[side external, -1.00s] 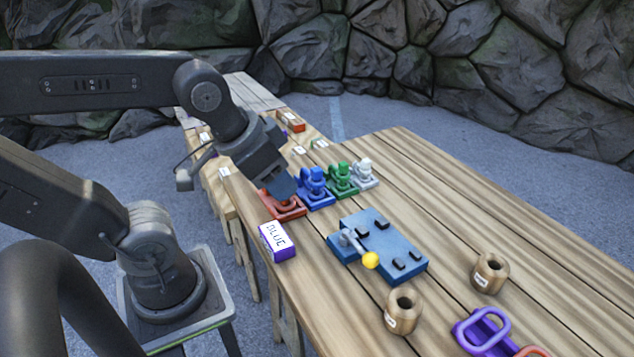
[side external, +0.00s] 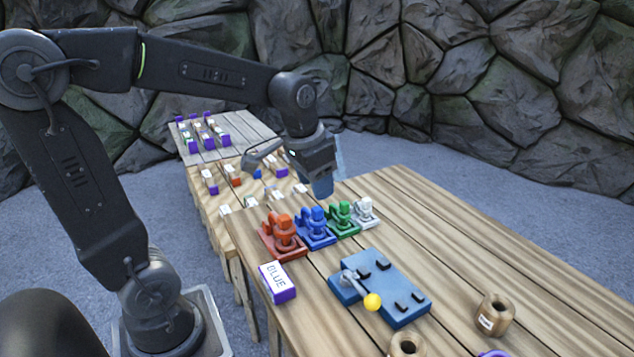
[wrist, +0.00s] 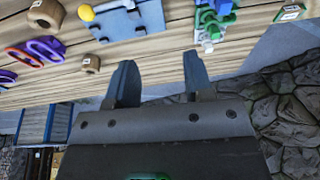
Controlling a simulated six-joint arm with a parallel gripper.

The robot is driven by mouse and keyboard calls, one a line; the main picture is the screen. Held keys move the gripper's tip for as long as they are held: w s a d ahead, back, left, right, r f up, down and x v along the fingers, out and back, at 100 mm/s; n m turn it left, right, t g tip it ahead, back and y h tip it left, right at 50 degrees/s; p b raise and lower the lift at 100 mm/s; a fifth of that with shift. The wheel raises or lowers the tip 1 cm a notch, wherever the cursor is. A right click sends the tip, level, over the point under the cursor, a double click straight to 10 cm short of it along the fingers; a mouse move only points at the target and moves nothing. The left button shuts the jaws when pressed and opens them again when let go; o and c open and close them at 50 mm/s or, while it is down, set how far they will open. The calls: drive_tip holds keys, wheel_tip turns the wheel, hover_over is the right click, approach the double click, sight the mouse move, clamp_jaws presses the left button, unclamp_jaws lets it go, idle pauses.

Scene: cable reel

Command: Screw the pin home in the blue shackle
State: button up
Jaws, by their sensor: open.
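The blue shackle (side external: 316,232) stands on its base in a row on the wooden table, between an orange-red one (side external: 283,240) and a green one (side external: 342,220). Its pin is too small to make out, so I cannot tell how far in it sits. My gripper (side external: 322,192) is above and behind the row in the side view, apart from the shackles. In the wrist view my gripper (wrist: 159,68) has its two fingers spread with nothing between them. Green and white parts of the row (wrist: 210,28) show at the top there.
A white shackle (side external: 366,212) ends the row. A blue board (side external: 395,295) with a lever and yellow knob (side external: 372,302) is nearby, then wooden spools (side external: 495,315).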

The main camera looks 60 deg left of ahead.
drive_tip(key=w+a+f+g, duration=0.1)
drive_tip(key=w+a+f, duration=0.1)
drive_tip(key=a, duration=0.2)
drive_tip(key=w+a+f+g, duration=0.1)
drive_tip(key=w+a+f, duration=0.2)
drive_tip(key=a, duration=0.2)
drive_tip(key=w+a+f+g, duration=0.1)
drive_tip(key=w+a+f, duration=0.2)
drive_tip(key=a, duration=0.1)
drive_tip(key=shift+a+f+h, duration=0.15)
drive_tip(key=shift+h, duration=0.25)
drive_tip(key=shift+a+f, duration=0.2)
drive_tip(key=shift+f, duration=1.85)
drive_tip(key=n, duration=1.3)
drive_tip(key=shift+n, duration=0.4)
drive_tip(key=n, duration=0.4)
drive_tip(key=shift+n, duration=0.3)
drive_tip(key=n, duration=0.4)
drive_tip(key=shift+n, duration=0.4)
drive_tip(key=n, duration=0.4)
drive_tip(key=shift+n, duration=0.3)
drive_tip(key=n, duration=0.4)
drive_tip(key=shift+n, duration=0.3)
drive_tip(key=n, duration=0.3)
drive_tip(key=shift+n, duration=0.3)
